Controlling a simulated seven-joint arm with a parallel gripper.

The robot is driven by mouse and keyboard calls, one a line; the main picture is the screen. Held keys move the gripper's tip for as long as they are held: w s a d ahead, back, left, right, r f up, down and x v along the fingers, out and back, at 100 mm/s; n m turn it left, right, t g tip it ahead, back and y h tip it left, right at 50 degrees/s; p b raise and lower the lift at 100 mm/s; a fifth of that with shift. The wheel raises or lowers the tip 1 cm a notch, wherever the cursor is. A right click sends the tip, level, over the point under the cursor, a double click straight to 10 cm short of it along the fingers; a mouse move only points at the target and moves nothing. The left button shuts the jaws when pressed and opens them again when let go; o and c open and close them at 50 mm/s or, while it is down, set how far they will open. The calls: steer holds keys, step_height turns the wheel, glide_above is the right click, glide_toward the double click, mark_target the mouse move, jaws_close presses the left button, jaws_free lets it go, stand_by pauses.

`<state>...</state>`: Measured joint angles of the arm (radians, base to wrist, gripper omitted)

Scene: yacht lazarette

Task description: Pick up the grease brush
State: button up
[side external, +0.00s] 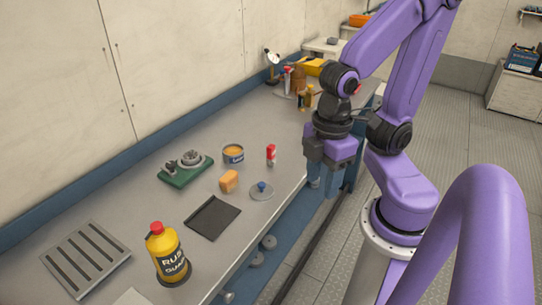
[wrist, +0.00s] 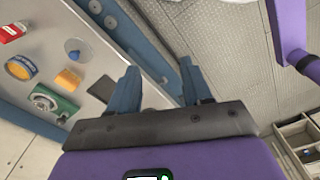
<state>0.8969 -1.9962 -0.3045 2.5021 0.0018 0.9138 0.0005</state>
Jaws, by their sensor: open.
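I cannot make out a grease brush for certain in either view. My gripper (side external: 322,184) hangs just off the bench's right edge, pointing down, with nothing between its fingers. In the wrist view its two blue fingers (wrist: 158,84) stand wide apart, over the bench edge and floor. An open tin with orange contents (side external: 233,154) stands mid-bench, and also shows in the wrist view (wrist: 21,67). A small blue knob-like thing (side external: 262,187) sits on a round grey disc near the bench edge; it also shows in the wrist view (wrist: 73,45).
The bench also holds an orange block (side external: 229,181), a green board with metal parts (side external: 187,169), a red-and-white container (side external: 271,154), a dark mat (side external: 212,217), a yellow bottle (side external: 168,254) and a slatted plate (side external: 85,259). Several items crowd the far end near a lamp (side external: 272,66).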

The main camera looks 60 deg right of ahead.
steer(key=shift+o, duration=0.2)
steer(key=shift+w, duration=0.1)
steer(key=w+d+n+h, duration=0.1)
steer(key=w+n, duration=0.1)
steer(key=w, duration=0.7)
steer(key=n+h, duration=0.3)
glide_above(271, 146)
steer(key=a, duration=0.4)
steer(key=x, duration=1.1)
steer(key=shift+w+a+f, duration=0.1)
steer(key=shift+a+f, duration=0.05)
steer(key=shift+f, duration=0.05)
steer(key=x, duration=0.3)
steer(key=shift+s+f, duration=0.2)
steer(key=shift+f, duration=0.2)
steer(key=shift+d+f+y, duration=0.3)
steer(key=shift+d+f, duration=0.05)
steer(key=shift+f, duration=0.3)
jaws_close()
